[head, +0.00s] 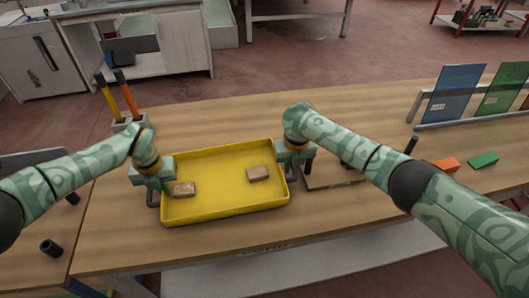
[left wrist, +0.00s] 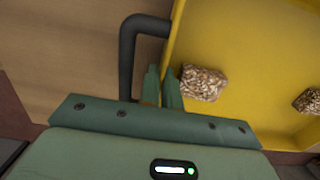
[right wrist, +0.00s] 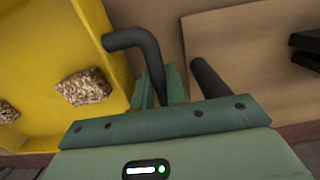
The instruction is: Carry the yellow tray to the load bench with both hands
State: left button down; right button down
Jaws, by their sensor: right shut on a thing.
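The yellow tray (head: 225,212) is on the wooden bench in the middle of the head view, with two small brown blocks (head: 257,173) (head: 184,189) in it. I cannot tell whether its underside touches the bench. My right gripper (right wrist: 158,85) is shut on the tray's dark right handle (right wrist: 128,39). My left gripper (left wrist: 162,85) is at the tray's left wall. Its fingers are close together, and the dark left handle (left wrist: 128,50) shows beside them, not between them. Whether the left fingers are open or shut on the wall is unclear.
A holder with yellow- and orange-handled tools (head: 127,122) stands behind the tray's left end. A dark-edged board (head: 330,178) lies right of the tray. Orange (head: 446,165) and green (head: 483,159) blocks and racked glass panels (head: 458,93) are further right. A dark cup (head: 51,248) stands at left.

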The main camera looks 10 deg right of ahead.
pick_arm(q)
jog(key=c, duration=1.9)
grip_release()
jog(key=shift+s+a+f, duration=0.15)
jog(key=shift+s+f, duration=0.05)
jog(key=shift+f, duration=0.3)
pick_arm(e)
jog(key=c, duration=1.7)
grip_release()
jog(key=shift+s+f, duration=0.35)
jog(key=shift+f, duration=0.25)
jog(key=shift+s+f, duration=0.3)
jog(key=shift+f, duration=0.25)
pick_arm(q)
jog(key=o, duration=0.3)
pick_arm(e)
jog(key=o, duration=0.3)
jog(key=shift+a, duration=0.2)
jog(key=r, duration=0.2)
jog(key=w+r, duration=0.1)
jog(key=r, duration=0.1)
jog(key=shift+r, duration=0.2)
jog(key=r, duration=0.4)
jog(key=shift+s+r, duration=0.35)
pick_arm(q)
jog(key=shift+s+r, duration=0.2)
jog(key=shift+r, duration=4)
pick_arm(e)
jog(key=shift+w+r, duration=0.1)
jog(key=shift+r, duration=0.4)
